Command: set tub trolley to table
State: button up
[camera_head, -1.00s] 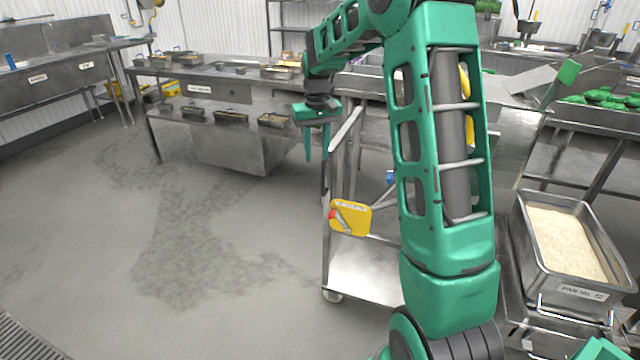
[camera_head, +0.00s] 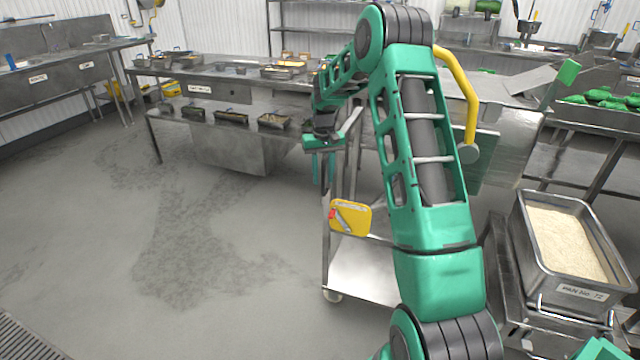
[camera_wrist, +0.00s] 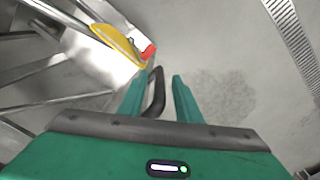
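The steel trolley (camera_head: 362,270) stands in the middle of the head view, with a yellow plate (camera_head: 351,219) bearing a red lever on its near left post. My arm hides much of its top and right side. My gripper (camera_head: 322,182) points down at the trolley's left end, above the yellow plate. In the wrist view my gripper's fingers (camera_wrist: 160,92) are apart, with a dark curved handle (camera_wrist: 157,100) between them, nearer the left finger. The yellow plate also shows there (camera_wrist: 112,42). The long steel table (camera_head: 240,92) stands behind and left of the trolley.
A steel pan of rice (camera_head: 534,270), labelled, stands at the right on a steel stand. A bench with green items (camera_head: 600,100) is at the back right. The grey floor (camera_head: 200,250) left of the trolley is clear.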

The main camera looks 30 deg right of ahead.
jog(key=shift+f, duration=1.3)
jog(key=shift+c, duration=0.7)
